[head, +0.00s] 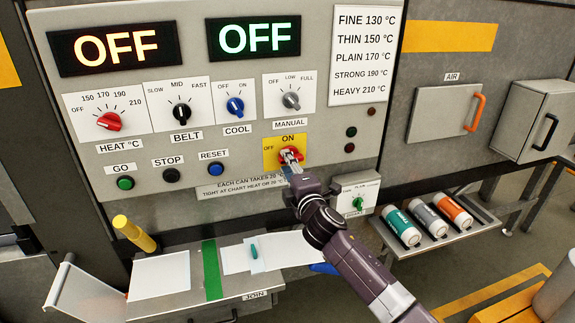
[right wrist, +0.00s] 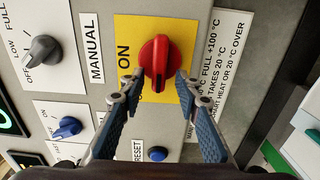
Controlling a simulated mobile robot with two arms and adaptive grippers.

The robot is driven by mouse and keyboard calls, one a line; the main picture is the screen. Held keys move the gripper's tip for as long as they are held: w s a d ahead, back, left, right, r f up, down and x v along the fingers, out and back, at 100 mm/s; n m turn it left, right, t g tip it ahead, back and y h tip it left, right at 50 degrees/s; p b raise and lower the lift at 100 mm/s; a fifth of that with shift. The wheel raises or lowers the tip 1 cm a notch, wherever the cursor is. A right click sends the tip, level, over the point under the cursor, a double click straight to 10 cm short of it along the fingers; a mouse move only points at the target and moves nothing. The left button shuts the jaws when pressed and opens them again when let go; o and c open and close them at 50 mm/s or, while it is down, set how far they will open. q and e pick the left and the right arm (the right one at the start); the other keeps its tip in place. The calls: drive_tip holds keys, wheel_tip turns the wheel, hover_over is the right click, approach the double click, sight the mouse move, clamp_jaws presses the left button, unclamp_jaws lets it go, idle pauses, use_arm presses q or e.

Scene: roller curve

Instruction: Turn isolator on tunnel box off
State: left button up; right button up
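The isolator is a red rotary knob (right wrist: 156,62) on a yellow plate (head: 270,154) marked ON at the top and OFF at the left, low on the grey panel. In the right wrist view the picture is turned, and the knob's ridge runs roughly up and down. I cannot tell which mark it points to. My right gripper (head: 291,158) is in front of the knob and partly hides it in the head view. In the right wrist view its two blue fingers (right wrist: 157,86) are apart, with the knob between and just beyond the tips. My left gripper is not in view.
Above are two displays reading OFF (head: 116,48) and several knobs, including the grey MANUAL knob (head: 291,100). The blue RESET button (head: 216,169) is left of the plate. Below are a joining table (head: 170,300) with sheets and a shelf with several cans (head: 427,219).

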drive_tip(key=v, duration=1.2)
idle(0.4)
